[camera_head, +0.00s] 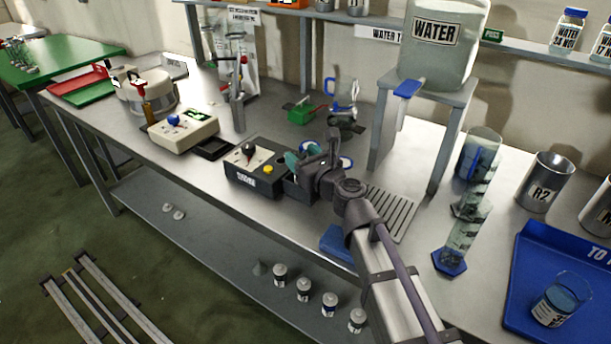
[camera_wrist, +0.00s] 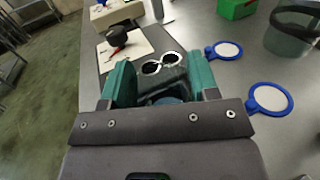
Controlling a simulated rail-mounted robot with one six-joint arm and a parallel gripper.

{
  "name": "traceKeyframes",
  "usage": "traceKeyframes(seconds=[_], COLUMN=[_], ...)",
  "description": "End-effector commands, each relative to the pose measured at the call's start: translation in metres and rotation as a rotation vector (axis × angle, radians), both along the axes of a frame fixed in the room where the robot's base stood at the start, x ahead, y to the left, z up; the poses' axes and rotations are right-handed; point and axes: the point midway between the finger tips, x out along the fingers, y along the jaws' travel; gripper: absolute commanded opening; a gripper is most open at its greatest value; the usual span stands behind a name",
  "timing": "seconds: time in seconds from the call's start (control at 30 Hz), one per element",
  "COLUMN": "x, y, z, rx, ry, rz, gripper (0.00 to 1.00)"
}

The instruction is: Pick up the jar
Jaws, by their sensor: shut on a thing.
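My gripper (camera_head: 303,162) is at the right end of the black control box on the bench, its teal fingers low over a dark base there. In the wrist view, the gripper (camera_wrist: 160,78) has its two teal fingers on either side of a dark, glassy thing (camera_wrist: 168,98) with a bluish lower part. I take this to be the jar, and the fingers are shut on it. Much of it is hidden by the gripper body, and I cannot tell whether it touches the surface below. In the head view it is hardly visible behind the fingers.
The black control box (camera_head: 257,168) stands just left of the gripper. A water tank (camera_head: 443,45) on a metal stand is behind right. Blue-rimmed white discs (camera_wrist: 270,98) lie right of the fingers. A green box (camera_head: 301,114) is behind. A blue tray (camera_head: 527,262) holds a labelled beaker (camera_head: 561,300).

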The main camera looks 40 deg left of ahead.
Motion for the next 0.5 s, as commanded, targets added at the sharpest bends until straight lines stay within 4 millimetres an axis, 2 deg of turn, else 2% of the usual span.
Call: traceKeyframes(seconds=[0.03,0.13,0.5], x=[0.0000,0.0000,0.0000], y=[0.0000,-0.0001,-0.0001], z=[0.0000,0.0000,0.0070], rx=[0.000,0.000,0.000], ry=[0.000,0.000,0.000], rz=[0.000,0.000,0.000], gripper=[0.14,0.06,0.05])
